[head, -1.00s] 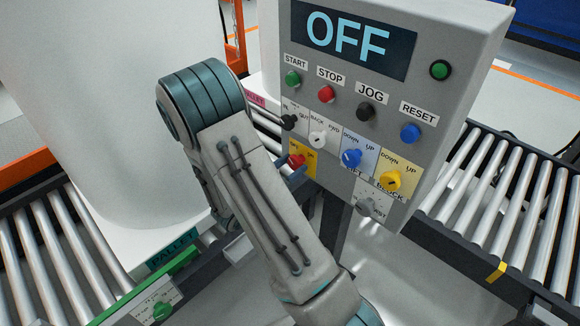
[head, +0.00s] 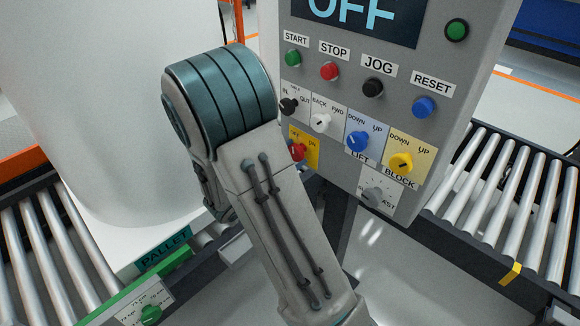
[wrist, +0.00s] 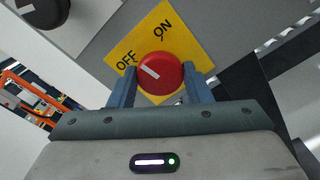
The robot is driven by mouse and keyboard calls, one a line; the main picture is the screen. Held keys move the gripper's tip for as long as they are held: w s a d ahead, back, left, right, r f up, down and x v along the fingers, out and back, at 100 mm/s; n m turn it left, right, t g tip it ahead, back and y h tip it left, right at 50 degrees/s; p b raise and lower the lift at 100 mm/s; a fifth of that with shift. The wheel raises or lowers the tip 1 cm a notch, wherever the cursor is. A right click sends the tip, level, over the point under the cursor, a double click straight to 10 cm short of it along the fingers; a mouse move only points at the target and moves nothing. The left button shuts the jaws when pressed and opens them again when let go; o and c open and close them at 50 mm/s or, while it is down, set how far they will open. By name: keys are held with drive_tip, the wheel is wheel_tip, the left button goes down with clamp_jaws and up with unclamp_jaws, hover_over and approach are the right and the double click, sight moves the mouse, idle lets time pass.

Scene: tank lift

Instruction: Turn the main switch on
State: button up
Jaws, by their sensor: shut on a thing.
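The main switch is a red round knob (wrist: 160,73) on a yellow plate (wrist: 188,32) marked OFF and ON in the wrist view. Its white mark points toward the OFF side. My gripper (wrist: 160,88) is shut on the knob, one blue-grey finger at each side. In the head view the red knob (head: 298,151) shows on its yellow plate at the panel's lower left, partly hidden by my arm. The gripper itself is hidden there behind my arm. The panel's display (head: 362,14) reads OFF.
The grey panel (head: 450,60) also bears START, STOP, JOG and RESET buttons and several selector knobs close to the red one, such as the blue lift knob (head: 357,141). Roller conveyors (head: 500,205) lie on both sides. A large white cylinder (head: 90,110) stands at left.

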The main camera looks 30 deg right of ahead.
drive_tip(key=m+b, duration=0.3)
drive_tip(key=b, duration=0.2)
drive_tip(key=m+b, duration=0.4)
drive_tip(key=b, duration=0.1)
drive_tip(key=m+b, duration=0.3)
drive_tip(key=b, duration=0.2)
drive_tip(key=shift+f+m, duration=0.3)
drive_tip(key=shift+r+b, duration=0.15)
drive_tip(key=shift+b, duration=0.35)
drive_tip(key=o, duration=1)
drive_tip(key=shift+r, duration=0.1)
drive_tip(key=p+v, duration=0.2)
drive_tip(key=v, duration=1.2)
drive_tip(key=shift+d, duration=0.1)
